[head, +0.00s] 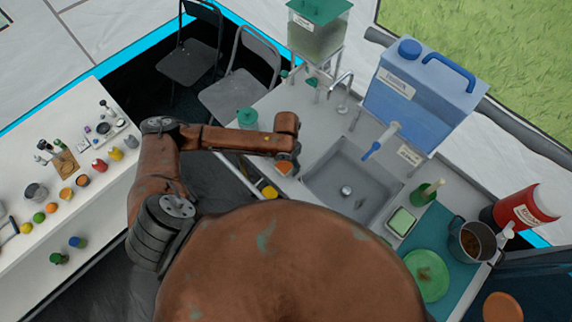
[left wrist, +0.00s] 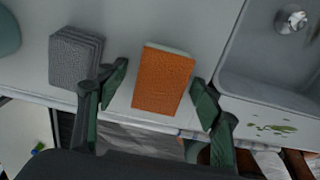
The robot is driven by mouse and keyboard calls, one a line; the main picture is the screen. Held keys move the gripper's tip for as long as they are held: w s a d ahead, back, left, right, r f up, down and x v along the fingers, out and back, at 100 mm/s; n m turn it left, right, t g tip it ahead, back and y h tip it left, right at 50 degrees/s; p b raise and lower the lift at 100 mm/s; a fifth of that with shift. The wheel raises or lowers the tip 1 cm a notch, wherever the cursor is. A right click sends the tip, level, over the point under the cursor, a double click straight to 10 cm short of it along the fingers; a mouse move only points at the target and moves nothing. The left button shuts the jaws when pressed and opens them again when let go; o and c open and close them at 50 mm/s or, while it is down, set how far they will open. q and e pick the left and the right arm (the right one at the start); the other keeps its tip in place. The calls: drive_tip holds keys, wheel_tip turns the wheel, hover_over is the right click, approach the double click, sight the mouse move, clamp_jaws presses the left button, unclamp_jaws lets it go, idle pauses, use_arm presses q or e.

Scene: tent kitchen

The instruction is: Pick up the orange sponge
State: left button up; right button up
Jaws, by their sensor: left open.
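The orange sponge (left wrist: 163,82) lies on the grey counter, left of the sink in the left wrist view. It has an orange face and a pale edge at its far side. In the head view a small part of the sponge (head: 284,169) shows below the end of my left arm. My left gripper (left wrist: 160,84) is open, with one green finger on each side of the sponge and gaps between. In the head view the gripper (head: 288,160) is over the counter by the sink's left edge, its fingers mostly hidden. My right gripper is not in view.
A grey ribbed block (left wrist: 75,58) lies close to the left finger. A green-lidded pot (head: 247,118) stands on the counter's left part.

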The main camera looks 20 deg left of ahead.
use_arm(q)
drive_tip(key=c, duration=1)
